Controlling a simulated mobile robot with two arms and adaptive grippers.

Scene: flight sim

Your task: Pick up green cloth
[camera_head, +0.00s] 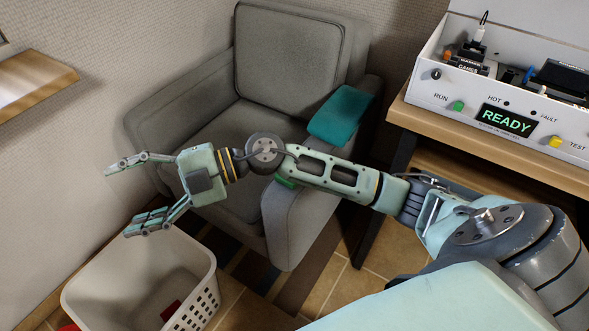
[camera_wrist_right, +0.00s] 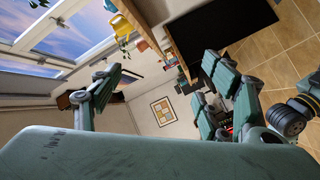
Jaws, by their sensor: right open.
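A teal-green cloth (camera_head: 338,117) lies draped over the armrest of the grey armchair (camera_head: 290,45), on the right side of the seat. A small brighter green patch (camera_head: 286,182) shows lower on the same armrest, mostly hidden behind my right arm; I cannot tell what it is. My right gripper (camera_head: 122,198) is open and empty, left of the armchair and above the laundry basket, well apart from the cloth. Its spread fingers (camera_wrist_right: 165,88) also show in the right wrist view, where I see no cloth. My left gripper is not in view.
A white laundry basket (camera_head: 92,300) with red items inside stands at the lower left. A wooden table (camera_head: 455,130) at the right carries a white console (camera_head: 425,92) reading READY. A wooden shelf edge (camera_head: 40,85) juts in at the upper left.

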